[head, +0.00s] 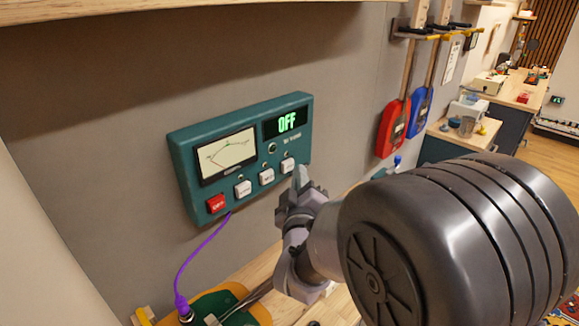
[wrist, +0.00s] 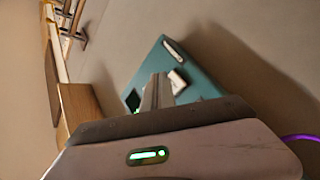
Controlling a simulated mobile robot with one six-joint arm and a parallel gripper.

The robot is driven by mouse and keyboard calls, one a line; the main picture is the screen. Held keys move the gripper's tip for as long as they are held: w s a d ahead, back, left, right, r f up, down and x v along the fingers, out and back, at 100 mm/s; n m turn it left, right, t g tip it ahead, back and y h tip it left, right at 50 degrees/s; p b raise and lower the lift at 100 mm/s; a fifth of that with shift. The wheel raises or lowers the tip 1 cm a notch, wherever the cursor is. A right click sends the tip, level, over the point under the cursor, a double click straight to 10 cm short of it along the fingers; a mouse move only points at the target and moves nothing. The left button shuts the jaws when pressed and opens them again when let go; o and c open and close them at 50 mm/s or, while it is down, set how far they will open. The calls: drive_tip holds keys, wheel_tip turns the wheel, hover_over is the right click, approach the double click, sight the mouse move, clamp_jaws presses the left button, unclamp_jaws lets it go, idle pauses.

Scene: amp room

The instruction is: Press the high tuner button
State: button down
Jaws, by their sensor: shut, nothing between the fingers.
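The green tuner box (head: 240,150) is on the wall in the head view, with a needle meter, a display reading "OFF" and a row of buttons. The row has a red button (head: 216,204) at left and white buttons to its right. The rightmost white button (head: 288,165) is likely the high one; its label is too small to read surely. My gripper (head: 300,180) is shut and empty, its tip just right of and below that button. In the wrist view, the shut fingers (wrist: 157,92) point at the box (wrist: 200,90), beside a white button (wrist: 177,80). Contact cannot be told.
A purple cable (head: 192,252) hangs from the box to a green and yellow guitar (head: 212,302) below. A red guitar (head: 394,127) and a blue guitar (head: 420,110) hang at right. A wooden shelf edge (head: 150,14) runs above the box.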

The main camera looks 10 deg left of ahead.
drive_tip(key=shift+a, duration=0.1)
drive_tip(key=shift+w+a+b, duration=0.25)
drive_tip(key=shift+b, duration=0.1)
drive_tip(key=shift+w+a, duration=0.25)
drive_tip(key=shift+a, duration=0.1)
idle(0.6)
drive_tip(key=shift+d, duration=0.1)
drive_tip(key=shift+s+d+b, duration=0.5)
drive_tip(key=shift+d+b, duration=0.1)
drive_tip(key=shift+b, duration=0.1)
drive_tip(key=shift+s+d+b, duration=0.55)
drive_tip(key=shift+s+d, duration=0.25)
drive_tip(key=shift+d, duration=0.2)
drive_tip(key=shift+s+d+b, duration=0.5)
drive_tip(key=shift+s+d, duration=0.25)
drive_tip(key=shift+d, duration=0.2)
drive_tip(key=shift+d, duration=0.1)
